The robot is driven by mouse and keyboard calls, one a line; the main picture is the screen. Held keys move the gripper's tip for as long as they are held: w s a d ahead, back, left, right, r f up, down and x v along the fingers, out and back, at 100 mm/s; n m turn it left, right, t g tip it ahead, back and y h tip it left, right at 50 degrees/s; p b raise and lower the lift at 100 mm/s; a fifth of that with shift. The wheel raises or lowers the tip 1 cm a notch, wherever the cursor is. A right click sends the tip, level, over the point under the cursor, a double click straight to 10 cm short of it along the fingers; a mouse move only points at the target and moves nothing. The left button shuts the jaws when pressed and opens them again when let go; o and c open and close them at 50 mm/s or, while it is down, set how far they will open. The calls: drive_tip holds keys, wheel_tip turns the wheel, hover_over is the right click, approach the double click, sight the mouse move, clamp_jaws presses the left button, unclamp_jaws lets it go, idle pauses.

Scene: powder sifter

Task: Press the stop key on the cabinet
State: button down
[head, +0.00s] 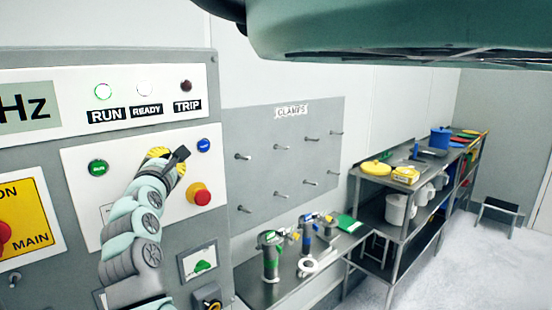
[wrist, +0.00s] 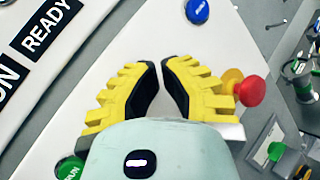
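The cabinet's white key panel (head: 85,200) is at the left in the head view. It carries a green RUN key (head: 98,168), a blue key (head: 203,145) with an unreadable label, and a red mushroom knob (head: 200,195) on a yellow base. No key marked stop shows; my gripper covers part of the panel between these. My gripper (head: 166,158) is in front of the panel, between the green and blue keys. In the wrist view its yellow fingertips (wrist: 157,64) nearly meet, with nothing between them. The blue key (wrist: 197,10) is beyond them; the red knob (wrist: 250,88) is to the right.
RUN, READY and TRIP lamps sit on a strip (head: 150,95) above. A MAIN switch (head: 5,232) is at the left. A grey clamp board (head: 300,150), a bench (head: 260,290) with clamps and a loaded shelf rack (head: 385,185) stand to the right. The floor (head: 480,275) is clear at lower right.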

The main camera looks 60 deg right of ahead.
drive_tip(key=shift+w, duration=0.45)
idle(0.4)
idle(0.3)
drive_tip(key=shift+s+a, duration=0.1)
drive_tip(key=shift+s, duration=0.8)
drive_tip(key=s+p, duration=0.1)
drive_tip(key=s, duration=0.1)
drive_tip(key=s+a+p, duration=0.1)
drive_tip(key=s, duration=0.2)
drive_tip(key=shift+w+a, duration=0.1)
drive_tip(key=shift+w, duration=0.05)
idle(0.6)
